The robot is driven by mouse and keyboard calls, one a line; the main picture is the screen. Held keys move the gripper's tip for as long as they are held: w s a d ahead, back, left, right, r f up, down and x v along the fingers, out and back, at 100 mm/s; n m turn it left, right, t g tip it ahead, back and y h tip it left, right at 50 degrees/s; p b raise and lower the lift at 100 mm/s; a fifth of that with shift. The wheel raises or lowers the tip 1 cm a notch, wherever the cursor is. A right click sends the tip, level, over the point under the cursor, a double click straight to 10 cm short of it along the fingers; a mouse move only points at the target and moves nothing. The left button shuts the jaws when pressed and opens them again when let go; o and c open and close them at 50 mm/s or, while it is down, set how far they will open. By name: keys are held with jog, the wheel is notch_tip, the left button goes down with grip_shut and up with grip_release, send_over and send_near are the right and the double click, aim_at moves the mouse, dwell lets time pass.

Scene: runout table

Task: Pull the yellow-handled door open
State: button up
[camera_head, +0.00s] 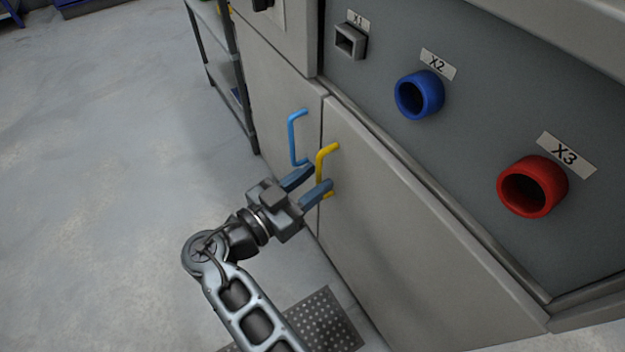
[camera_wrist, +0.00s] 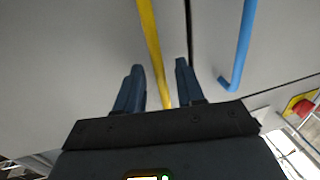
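The yellow handle (camera_head: 321,163) is a vertical bar on the left edge of the right-hand cabinet door (camera_head: 395,240). The door looks closed, flush with its neighbour. My gripper (camera_head: 318,181) is at the lower part of the yellow handle, fingers pointing at the door. In the wrist view my gripper (camera_wrist: 158,85) is open, and the yellow handle (camera_wrist: 152,45) runs down between its two fingers with a gap visible on each side. The fingers do not appear to squeeze the bar. One finger hides part of the handle in the head view.
A blue handle (camera_head: 293,138) on the left-hand door (camera_head: 270,85) stands close beside the yellow one. Above are a grey socket X1 (camera_head: 350,42), blue X2 (camera_head: 419,94) and red X3 (camera_head: 532,187). A shelf rack (camera_head: 226,75) stands behind. The floor (camera_head: 110,180) at left is clear.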

jog(key=shift+w+d, duration=0.1)
jog(key=shift+d, duration=0.05)
jog(key=shift+c, duration=0.3)
grip_shut()
dwell(0.3)
